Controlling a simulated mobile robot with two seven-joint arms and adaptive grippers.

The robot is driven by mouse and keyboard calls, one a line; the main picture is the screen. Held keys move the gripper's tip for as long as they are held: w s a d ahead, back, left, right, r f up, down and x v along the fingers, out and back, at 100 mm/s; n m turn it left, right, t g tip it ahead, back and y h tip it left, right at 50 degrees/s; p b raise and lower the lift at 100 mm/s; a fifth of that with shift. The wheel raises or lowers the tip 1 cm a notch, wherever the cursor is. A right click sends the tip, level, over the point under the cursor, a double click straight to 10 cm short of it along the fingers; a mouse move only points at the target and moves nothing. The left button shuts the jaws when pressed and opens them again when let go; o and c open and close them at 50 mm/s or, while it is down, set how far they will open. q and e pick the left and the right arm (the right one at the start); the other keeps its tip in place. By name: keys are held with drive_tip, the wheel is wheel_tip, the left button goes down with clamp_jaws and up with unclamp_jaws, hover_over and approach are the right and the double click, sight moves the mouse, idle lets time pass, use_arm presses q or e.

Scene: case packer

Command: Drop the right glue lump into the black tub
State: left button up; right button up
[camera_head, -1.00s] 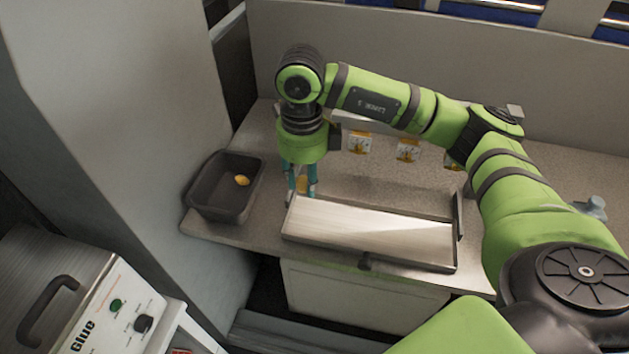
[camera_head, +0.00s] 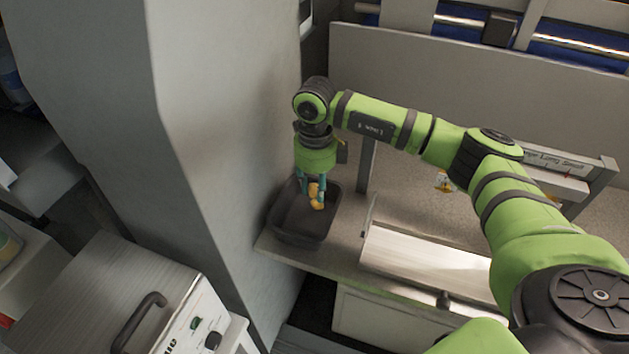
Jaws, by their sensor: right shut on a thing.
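The black tub (camera_head: 295,237) stands at the left end of the counter, against the grey pillar. My right gripper (camera_head: 313,196) points down over the tub. It is shut on a yellow-amber glue lump (camera_head: 313,188) that shows between its teal fingers. Another amber lump (camera_head: 317,205) shows just below, against the tub's dark inside. The two lumps nearly overlap in this view, so I cannot tell how far apart they are in height. My left gripper is not in view.
A metal tray or cover (camera_head: 425,257) with a dark knob lies on the counter right of the tub. A grey post stands behind the tub's right side. The glue machine (camera_head: 130,290) is at the lower left. A warning label (camera_head: 444,182) shows behind my right arm.

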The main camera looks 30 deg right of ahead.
sight(314, 185)
wheel_tip(314, 185, down, 3)
drive_tip(key=shift+w+a+f+b, duration=0.1)
drive_tip(key=shift+w+f+b, duration=0.05)
drive_tip(key=shift+b, duration=0.6)
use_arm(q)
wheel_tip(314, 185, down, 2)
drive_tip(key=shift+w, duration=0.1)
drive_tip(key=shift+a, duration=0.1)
use_arm(e)
drive_tip(key=o, duration=0.9)
drive_tip(key=shift+c, duration=0.2)
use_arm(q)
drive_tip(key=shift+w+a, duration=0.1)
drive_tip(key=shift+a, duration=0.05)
use_arm(e)
wheel_tip(314, 185, up, 12)
drive_tip(key=shift+r, duration=0.1)
